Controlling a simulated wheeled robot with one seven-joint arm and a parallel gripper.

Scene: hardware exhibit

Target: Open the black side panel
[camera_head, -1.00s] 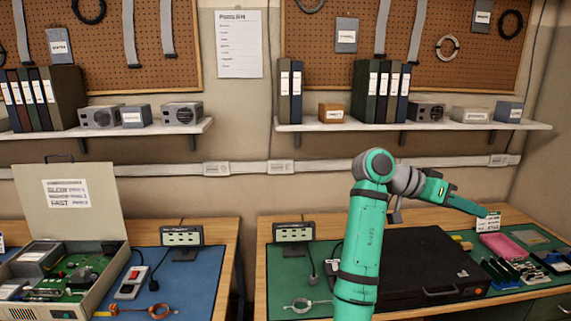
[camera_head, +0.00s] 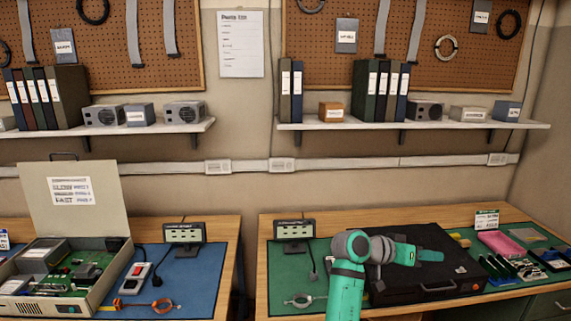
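A flat black case with a dark top panel (camera_head: 455,275) lies shut on the green mat of the right workbench. A handle (camera_head: 440,289) shows on its front edge. My gripper (camera_head: 438,256) is in front of the case's top in the picture and points right. Its fingers are too small to tell whether they are open or shut, and I cannot tell whether it touches the panel. My arm hides the left part of the case.
An open beige case (camera_head: 75,205) with circuit boards stands on the left bench. A shelf (camera_head: 410,125) hangs above.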

